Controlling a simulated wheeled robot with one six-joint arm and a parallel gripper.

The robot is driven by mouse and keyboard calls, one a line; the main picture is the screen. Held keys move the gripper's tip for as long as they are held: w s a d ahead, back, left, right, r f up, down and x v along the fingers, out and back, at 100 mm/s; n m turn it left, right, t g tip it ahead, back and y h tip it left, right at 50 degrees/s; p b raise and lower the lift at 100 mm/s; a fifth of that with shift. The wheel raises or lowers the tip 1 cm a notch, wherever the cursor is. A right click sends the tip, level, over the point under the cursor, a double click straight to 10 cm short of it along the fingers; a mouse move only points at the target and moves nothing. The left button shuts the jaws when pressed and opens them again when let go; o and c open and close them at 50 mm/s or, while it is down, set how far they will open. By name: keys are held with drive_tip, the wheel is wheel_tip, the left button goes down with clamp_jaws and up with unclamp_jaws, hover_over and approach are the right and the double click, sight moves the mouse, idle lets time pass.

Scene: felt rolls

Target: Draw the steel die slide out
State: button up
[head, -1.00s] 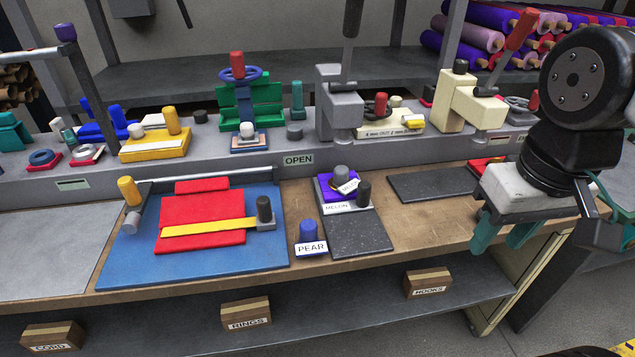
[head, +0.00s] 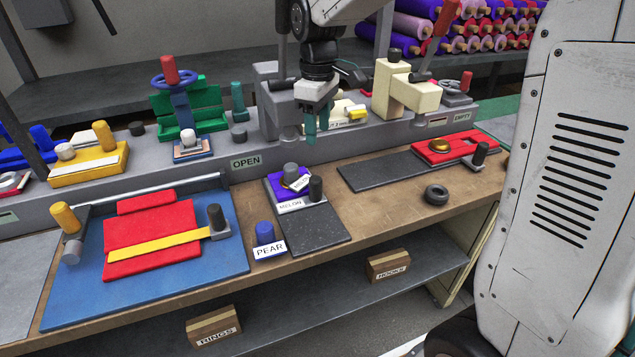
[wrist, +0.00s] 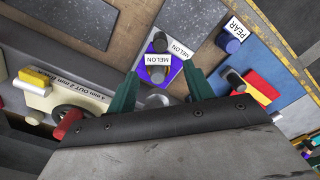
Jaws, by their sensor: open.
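In front of the grey steel press (head: 270,95) a dark slab (head: 318,236) lies on the bench. On its back part is a purple slide plate (head: 273,187) with a grey knob (head: 291,172), MELON tags (head: 289,205) and a dark upright handle knob (head: 316,187). My gripper (head: 317,122) is open and empty, pointing down beside the steel press, above and behind the slide. In the wrist view my gripper (wrist: 162,75) has its fingers apart, with the purple plate (wrist: 176,70) and dark knob (wrist: 160,42) seen beyond and between them. No contact shows.
A cream press (head: 392,90) stands to the right, with a red slide (head: 445,150) on another dark slab (head: 385,176). A PEAR-tagged blue knob (head: 265,233) stands left of the slab. A blue board (head: 75,285) lies further left. A black ring (head: 436,194) lies on the bench.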

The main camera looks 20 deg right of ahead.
sight(318, 179)
wheel_tip(318, 179, down, 16)
drive_tip(key=shift+w+r, duration=0.15)
idle(0.3)
clamp_jaws()
